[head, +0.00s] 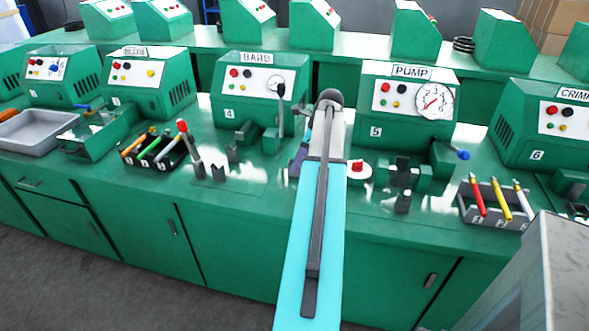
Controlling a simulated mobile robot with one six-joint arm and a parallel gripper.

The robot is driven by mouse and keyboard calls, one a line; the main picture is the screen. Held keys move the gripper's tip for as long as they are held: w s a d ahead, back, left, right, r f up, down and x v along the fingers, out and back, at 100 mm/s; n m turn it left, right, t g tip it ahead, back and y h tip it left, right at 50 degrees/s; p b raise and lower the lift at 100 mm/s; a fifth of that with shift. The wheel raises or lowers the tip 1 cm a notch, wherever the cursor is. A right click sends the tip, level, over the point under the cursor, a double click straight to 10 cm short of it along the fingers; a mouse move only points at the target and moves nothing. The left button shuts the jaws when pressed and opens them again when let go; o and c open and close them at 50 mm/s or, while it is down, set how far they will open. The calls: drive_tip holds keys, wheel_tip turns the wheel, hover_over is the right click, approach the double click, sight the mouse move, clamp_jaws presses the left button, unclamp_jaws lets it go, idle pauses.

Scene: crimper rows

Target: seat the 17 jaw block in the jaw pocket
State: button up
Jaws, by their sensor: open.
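No number 17 can be read on any part, so I cannot tell which piece is the 17 jaw block. The crimper, a green machine marked CRIM and 6 (560,125), is cut off by the right edge. Its dark lower fitting (570,188) shows partly, and no jaw pocket can be made out. My arm reaches up the middle of the head view and covers the bench between the BARB and PUMP machines. My gripper is hidden behind the arm.
The BARB machine (258,98) and PUMP machine (405,105) stand on the green bench. A rack with red, yellow and white handles (492,216) sits at right. A tool box (152,160) and grey tray (38,132) are at left. A grey block (535,270) fills the lower right.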

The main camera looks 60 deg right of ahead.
drive_tip(key=shift+x, duration=1.1)
drive_tip(key=shift+c, duration=0.2)
clamp_jaws()
